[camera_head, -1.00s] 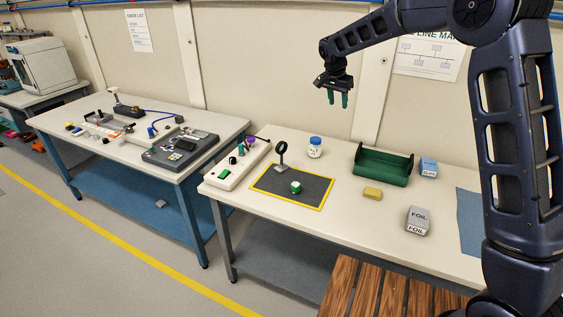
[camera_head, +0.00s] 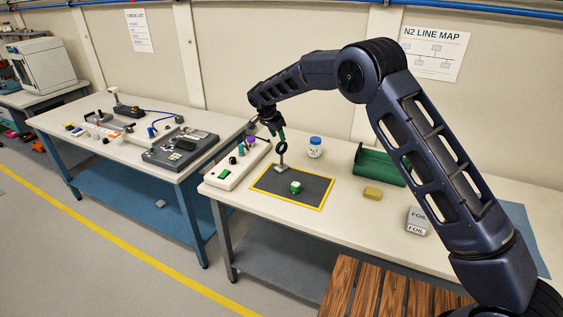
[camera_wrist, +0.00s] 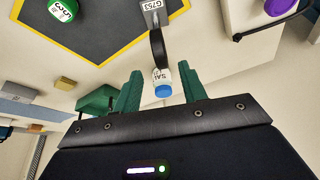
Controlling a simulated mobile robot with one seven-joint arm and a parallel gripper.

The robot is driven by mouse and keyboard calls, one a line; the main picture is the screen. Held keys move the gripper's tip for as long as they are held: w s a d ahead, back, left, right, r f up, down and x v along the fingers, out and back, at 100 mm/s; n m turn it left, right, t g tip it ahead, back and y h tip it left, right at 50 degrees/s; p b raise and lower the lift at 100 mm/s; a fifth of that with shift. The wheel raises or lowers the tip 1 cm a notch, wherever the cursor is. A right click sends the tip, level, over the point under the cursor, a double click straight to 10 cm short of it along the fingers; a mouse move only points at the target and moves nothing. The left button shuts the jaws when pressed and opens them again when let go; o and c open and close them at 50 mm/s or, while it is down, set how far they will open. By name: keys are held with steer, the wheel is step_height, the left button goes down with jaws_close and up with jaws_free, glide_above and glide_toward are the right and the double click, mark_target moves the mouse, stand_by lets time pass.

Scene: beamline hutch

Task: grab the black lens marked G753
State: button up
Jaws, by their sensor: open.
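The black lens (camera_head: 282,148) is a dark ring on a short post with a grey base, standing upright on the dark mat. In the wrist view the lens (camera_wrist: 157,48) shows nearly edge-on, with the white G753 label (camera_wrist: 152,5) on its base. My gripper (camera_head: 275,132) is at the lens's upper edge in the head view, partly overlapping it. In the wrist view its green fingers (camera_wrist: 157,78) are open and apart, with the lens just beyond the tips and lined up with the gap. I see no clear contact.
The yellow-edged mat (camera_head: 314,183) also holds a green-and-white item (camera_head: 296,187). A blue-capped jar (camera_head: 315,147), a white rack (camera_head: 234,172) with a purple-topped piece (camera_wrist: 278,6), a green tray (camera_head: 375,165), a yellow sponge (camera_head: 372,193) and a foil box (camera_head: 418,220) stand around it.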

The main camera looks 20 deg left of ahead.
mark_target(283, 153)
steer(key=x, duration=0.8)
steer(key=shift+w+f, duration=0.1)
steer(key=shift+f, duration=0.05)
steer(key=shift+c, duration=0.2)
jaws_close()
